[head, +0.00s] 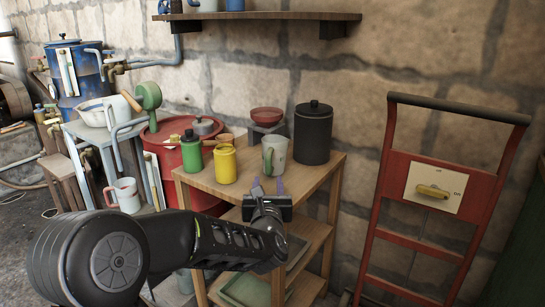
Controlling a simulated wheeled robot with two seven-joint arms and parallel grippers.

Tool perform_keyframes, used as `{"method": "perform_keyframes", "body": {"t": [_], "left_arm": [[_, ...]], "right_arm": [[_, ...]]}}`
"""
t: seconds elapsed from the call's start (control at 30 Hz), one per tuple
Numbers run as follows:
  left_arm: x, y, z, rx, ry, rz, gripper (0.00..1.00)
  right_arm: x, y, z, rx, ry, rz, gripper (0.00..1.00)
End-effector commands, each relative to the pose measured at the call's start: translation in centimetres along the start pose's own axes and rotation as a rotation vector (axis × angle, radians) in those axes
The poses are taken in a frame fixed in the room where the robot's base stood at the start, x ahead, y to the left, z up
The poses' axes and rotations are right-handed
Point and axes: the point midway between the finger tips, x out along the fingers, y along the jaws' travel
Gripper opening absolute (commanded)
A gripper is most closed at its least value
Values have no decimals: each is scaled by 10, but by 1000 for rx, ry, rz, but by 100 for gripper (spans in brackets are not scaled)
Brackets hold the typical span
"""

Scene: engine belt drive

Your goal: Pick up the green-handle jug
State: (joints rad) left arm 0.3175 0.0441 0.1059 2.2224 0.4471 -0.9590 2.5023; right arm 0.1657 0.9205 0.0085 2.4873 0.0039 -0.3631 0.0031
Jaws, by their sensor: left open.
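The green-handle jug (278,152), pale grey with a green handle on its left side, stands upright on the top of the wooden shelf unit (240,187). My left gripper (268,186) is in front of the jug, close to the front edge of the top board. Its two fingers point toward the jug and are apart, with nothing seen between them. The jug appears just beyond the fingertips; whether they touch it I cannot tell. My right gripper is not in view.
A yellow bottle (225,165) and a green bottle (191,155) stand left of the jug. A black canister (313,135) stands behind right, and a red bowl (267,115) on a small stand behind. A red hand truck (435,185) leans at the right.

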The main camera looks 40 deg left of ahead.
Motion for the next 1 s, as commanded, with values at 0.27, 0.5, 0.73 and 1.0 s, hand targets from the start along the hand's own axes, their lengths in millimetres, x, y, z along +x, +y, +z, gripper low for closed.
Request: {"method": "perform_keyframes", "body": {"t": [0.27,0.5,0.73,1.0], "left_arm": [[14,0,-1,1,0,1,42],[26,0,0,1,1,0,42],[28,0,0,1,0,0,42],[63,0,-1,1,0,0,42]], "right_arm": [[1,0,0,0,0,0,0],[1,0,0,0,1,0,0],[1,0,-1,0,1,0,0],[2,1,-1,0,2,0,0]]}}
